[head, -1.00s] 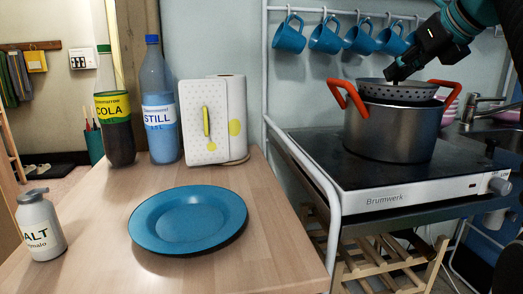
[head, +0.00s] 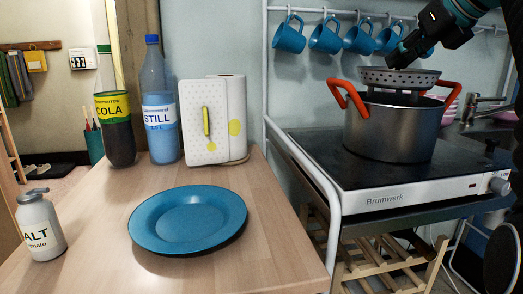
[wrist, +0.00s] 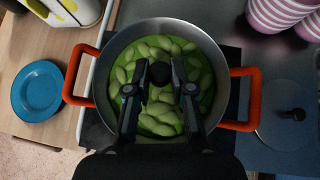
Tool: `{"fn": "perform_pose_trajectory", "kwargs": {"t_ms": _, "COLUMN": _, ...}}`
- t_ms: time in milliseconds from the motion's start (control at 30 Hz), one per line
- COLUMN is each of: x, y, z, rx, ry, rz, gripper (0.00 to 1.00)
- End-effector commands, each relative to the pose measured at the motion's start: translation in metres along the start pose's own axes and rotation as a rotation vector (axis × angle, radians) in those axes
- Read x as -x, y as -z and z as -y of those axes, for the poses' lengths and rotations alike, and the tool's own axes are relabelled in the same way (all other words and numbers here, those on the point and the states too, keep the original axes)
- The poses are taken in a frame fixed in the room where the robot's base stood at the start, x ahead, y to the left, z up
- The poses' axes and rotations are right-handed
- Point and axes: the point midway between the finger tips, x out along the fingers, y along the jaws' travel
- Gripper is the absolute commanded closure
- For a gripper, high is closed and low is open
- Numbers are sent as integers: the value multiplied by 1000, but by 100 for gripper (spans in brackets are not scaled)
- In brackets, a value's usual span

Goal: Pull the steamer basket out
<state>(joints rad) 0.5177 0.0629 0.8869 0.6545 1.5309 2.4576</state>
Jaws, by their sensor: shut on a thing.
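The grey perforated steamer basket (head: 400,77) hangs just above the steel pot (head: 388,133), with a dark gap and its legs showing between them. The pot has two orange handles and stands on the hob. My gripper (head: 396,62) is above the basket. In the wrist view my gripper (wrist: 160,80) is shut on the dark central post (wrist: 160,73) of the basket. Green pods (wrist: 160,120) fill the basket around the post. The inside of the pot is hidden.
The black hob (head: 325,150) borders a wooden counter with a blue plate (head: 190,218). Blue mugs (head: 325,38) hang on a rail behind the pot. Bottles and a paper-towel roll (head: 236,115) stand at the back left. The counter right of the plate is clear.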

Motion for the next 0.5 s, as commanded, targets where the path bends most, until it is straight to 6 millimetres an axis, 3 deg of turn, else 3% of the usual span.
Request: {"fn": "perform_pose_trajectory", "kwargs": {"t_ms": 500, "x": 13, "y": -17, "z": 0, "rx": 2, "ry": 1, "rz": 2, "gripper": 100}}
